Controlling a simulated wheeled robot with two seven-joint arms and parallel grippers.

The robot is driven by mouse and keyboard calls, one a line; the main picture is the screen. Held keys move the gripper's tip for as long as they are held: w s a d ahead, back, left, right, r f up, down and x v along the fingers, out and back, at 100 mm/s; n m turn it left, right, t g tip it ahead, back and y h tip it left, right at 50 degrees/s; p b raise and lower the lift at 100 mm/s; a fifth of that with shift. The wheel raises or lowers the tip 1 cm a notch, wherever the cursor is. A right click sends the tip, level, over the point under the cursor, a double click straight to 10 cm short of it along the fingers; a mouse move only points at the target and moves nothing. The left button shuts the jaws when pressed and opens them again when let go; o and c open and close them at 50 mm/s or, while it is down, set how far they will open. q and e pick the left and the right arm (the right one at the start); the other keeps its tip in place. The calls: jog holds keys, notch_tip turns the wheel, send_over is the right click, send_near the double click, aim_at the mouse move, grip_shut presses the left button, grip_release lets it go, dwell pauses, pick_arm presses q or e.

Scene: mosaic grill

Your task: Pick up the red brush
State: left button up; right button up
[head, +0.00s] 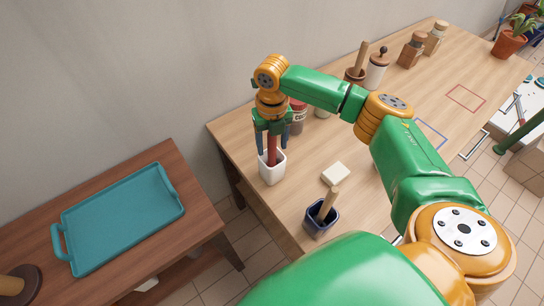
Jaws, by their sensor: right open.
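The red brush (272,152) stands upright in a white cup (272,172) near the left end of the wooden table. Only its red handle shows; its lower end is hidden in the cup. My right gripper (273,144) points down over the cup, its two fingers on either side of the handle. It is open, and the handle is between the fingers. My left gripper is not in view.
A dark blue cup (314,226) with a wooden handle and a pale block (336,174) are nearby. Jars (376,72) stand at the back. A teal tray (122,215) lies on the darker left table (208,222). A gap separates the tables.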

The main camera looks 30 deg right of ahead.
notch_tip(320, 180, down, 2)
jog(key=shift+f, duration=0.15)
grip_shut()
